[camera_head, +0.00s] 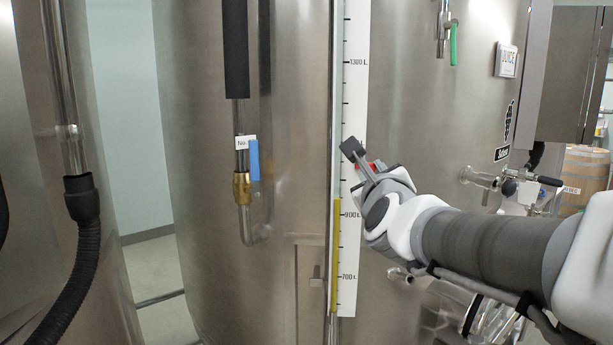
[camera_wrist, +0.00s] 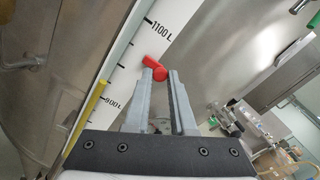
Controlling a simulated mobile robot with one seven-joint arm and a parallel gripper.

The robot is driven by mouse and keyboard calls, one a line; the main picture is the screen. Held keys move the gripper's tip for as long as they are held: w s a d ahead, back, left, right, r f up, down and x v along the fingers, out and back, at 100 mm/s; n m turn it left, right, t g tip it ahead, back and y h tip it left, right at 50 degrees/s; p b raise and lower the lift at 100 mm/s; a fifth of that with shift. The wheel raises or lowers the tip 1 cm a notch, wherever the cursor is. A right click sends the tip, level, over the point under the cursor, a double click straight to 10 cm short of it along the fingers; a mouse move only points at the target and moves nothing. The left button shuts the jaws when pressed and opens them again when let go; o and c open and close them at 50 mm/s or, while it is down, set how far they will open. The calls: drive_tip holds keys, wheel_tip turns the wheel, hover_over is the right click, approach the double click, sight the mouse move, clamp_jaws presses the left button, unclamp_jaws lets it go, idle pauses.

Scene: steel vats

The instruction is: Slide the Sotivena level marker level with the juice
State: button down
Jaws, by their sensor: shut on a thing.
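The level marker (camera_wrist: 153,62) is a small red pointer with a round knob, on the white scale (camera_head: 350,110) of the steel vat. My gripper (camera_wrist: 160,75) is shut on the knob, with one grey finger on either side. In the head view my gripper (camera_head: 362,160) hides most of the marker; only a bit of red shows. The juice is a yellow column (camera_head: 337,255) in the sight tube at the scale's left edge. Its top stands slightly above the 900 L mark. The marker sits higher, between the 900 L and 1100 L marks, clearly above the juice top.
A pipe with a brass fitting and blue handle (camera_head: 254,160) hangs left of the scale. A black hose (camera_head: 75,270) runs at the far left. A valve (camera_head: 520,185) sticks out from the vat at right, with a barrel (camera_head: 585,180) behind. The scale below my gripper looks clear.

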wheel_tip(320, 180, down, 7)
drive_tip(key=b, duration=0.7)
drive_tip(key=shift+r+b, duration=0.15)
drive_tip(key=shift+b, duration=0.25)
drive_tip(key=c, duration=0.7)
unclamp_jaws()
drive_tip(key=shift+c, duration=0.2)
drive_tip(key=s+a+p, duration=0.2)
drive_tip(key=s+p, duration=0.1)
drive_tip(key=s, duration=1.4)
drive_tip(key=shift+s, duration=0.2)
